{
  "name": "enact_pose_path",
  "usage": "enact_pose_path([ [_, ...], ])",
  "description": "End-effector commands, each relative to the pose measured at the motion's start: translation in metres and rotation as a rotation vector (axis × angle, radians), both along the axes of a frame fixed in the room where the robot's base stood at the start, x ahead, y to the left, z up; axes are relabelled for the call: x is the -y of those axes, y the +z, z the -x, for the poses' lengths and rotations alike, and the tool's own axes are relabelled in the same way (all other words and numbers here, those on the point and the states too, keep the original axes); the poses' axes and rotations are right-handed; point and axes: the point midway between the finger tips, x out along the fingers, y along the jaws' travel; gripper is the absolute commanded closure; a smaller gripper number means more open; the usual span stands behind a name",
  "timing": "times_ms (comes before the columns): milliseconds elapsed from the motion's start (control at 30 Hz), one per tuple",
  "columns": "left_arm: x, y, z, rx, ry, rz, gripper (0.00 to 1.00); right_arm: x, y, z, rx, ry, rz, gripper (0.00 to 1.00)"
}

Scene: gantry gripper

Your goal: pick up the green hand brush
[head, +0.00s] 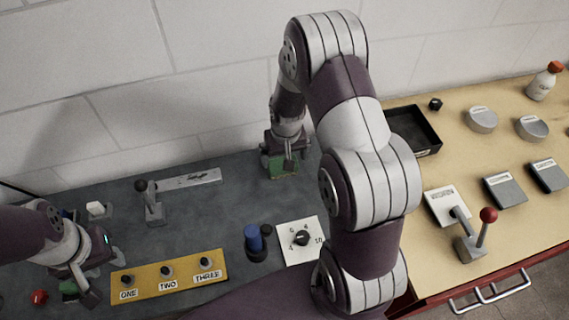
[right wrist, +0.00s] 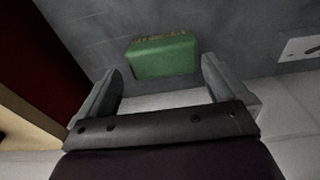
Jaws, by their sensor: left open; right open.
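A green block-shaped thing, which looks like the green hand brush (head: 284,174), lies on the dark grey bench top near the wall. My right gripper (head: 285,160) is above it and partly hides it. In the right wrist view the brush (right wrist: 163,56) shows a flat green face with a thin tan edge. It lies just beyond the open, empty fingers of my right gripper (right wrist: 160,76), between their lines, with no clear contact.
A yellow panel with several knobs (head: 168,278), a blue cylinder (head: 253,238), a white dial plate (head: 293,252) and a lever (head: 152,205) stand on the bench. A black tray (head: 412,137) is to the right.

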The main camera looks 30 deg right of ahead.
Motion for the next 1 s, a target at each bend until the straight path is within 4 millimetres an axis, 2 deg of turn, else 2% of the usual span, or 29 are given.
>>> enact_pose_path([
  [100,0.000,0.014,0.000,0.001,0.000,0.000,0.57,0.002,-0.019,-0.003,-0.005,0.001,-0.001,0.00],
  [200,0.000,0.014,0.000,0.000,0.000,0.000,0.57,0.002,-0.035,-0.005,-0.003,0.002,0.000,0.00],
  [467,0.000,0.013,0.000,0.000,0.000,0.000,0.57,0.002,-0.041,-0.006,-0.001,0.001,0.000,0.00],
  [500,0.000,0.013,0.000,0.000,0.000,0.000,0.57,0.002,-0.041,-0.006,-0.001,0.001,0.000,0.13],
  [567,0.000,0.013,0.000,0.000,0.000,0.000,0.57,0.002,-0.041,-0.006,0.000,0.001,0.000,0.33],
  [600,0.000,0.013,0.000,0.000,0.000,0.000,0.57,0.002,-0.041,-0.006,-0.001,0.001,0.000,0.37],
  [867,0.000,0.013,0.000,0.000,0.000,0.000,0.57,0.003,-0.040,-0.006,0.000,0.001,0.000,0.37],
  [1000,0.000,0.009,0.000,0.000,0.000,0.000,0.57,0.003,-0.031,-0.007,0.004,0.001,0.001,0.37],
])
